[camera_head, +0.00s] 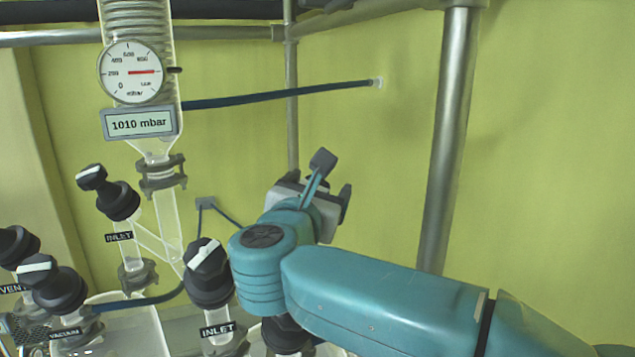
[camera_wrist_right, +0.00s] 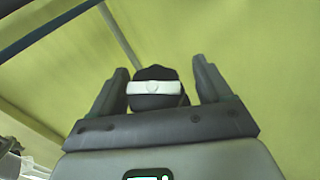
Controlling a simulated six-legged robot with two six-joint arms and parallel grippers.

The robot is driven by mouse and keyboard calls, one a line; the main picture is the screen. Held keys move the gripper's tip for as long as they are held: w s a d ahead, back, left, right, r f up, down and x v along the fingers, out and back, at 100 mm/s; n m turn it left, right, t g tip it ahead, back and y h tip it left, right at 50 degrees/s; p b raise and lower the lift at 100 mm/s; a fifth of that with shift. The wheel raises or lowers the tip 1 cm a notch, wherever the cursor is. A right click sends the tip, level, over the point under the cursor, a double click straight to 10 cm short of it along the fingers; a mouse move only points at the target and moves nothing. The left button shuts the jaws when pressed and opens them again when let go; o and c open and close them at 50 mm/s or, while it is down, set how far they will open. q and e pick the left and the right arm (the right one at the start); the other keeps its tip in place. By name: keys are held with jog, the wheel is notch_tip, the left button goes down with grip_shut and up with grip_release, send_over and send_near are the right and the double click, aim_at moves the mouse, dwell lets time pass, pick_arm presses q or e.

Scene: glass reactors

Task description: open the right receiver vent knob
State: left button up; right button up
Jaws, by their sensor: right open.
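My right gripper (camera_head: 319,184) is in the middle of the head view, reaching away from the camera, with its arm coming in from the lower right. In the right wrist view my right gripper (camera_wrist_right: 160,68) is open. A black knob (camera_wrist_right: 153,101) with a white bar across it shows between the two fingers, with a gap on each side. Its label is not visible, so I cannot confirm that it is the right receiver vent knob. In the head view, my gripper and arm hide what is behind them. My left gripper is not in view.
Black knobs marked INLET (camera_head: 210,272), VACUUM (camera_head: 55,285) and VENT (camera_head: 18,246) stand at the lower left. Another black knob (camera_head: 286,334) is partly under my arm. A metal post (camera_head: 450,130) stands right of the gripper. A gauge (camera_head: 131,72) hangs upper left.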

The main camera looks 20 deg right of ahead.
jog(key=shift+d, duration=0.1)
jog(key=shift+w+f, duration=0.1)
jog(key=shift+w, duration=0.15)
jog(key=shift+w+a+f, duration=0.1)
jog(key=shift+w+a, duration=0.15)
jog(key=c, duration=1)
jog(key=shift+o, duration=0.2)
jog(key=shift+s+d, duration=0.1)
jog(key=shift+d, duration=0.05)
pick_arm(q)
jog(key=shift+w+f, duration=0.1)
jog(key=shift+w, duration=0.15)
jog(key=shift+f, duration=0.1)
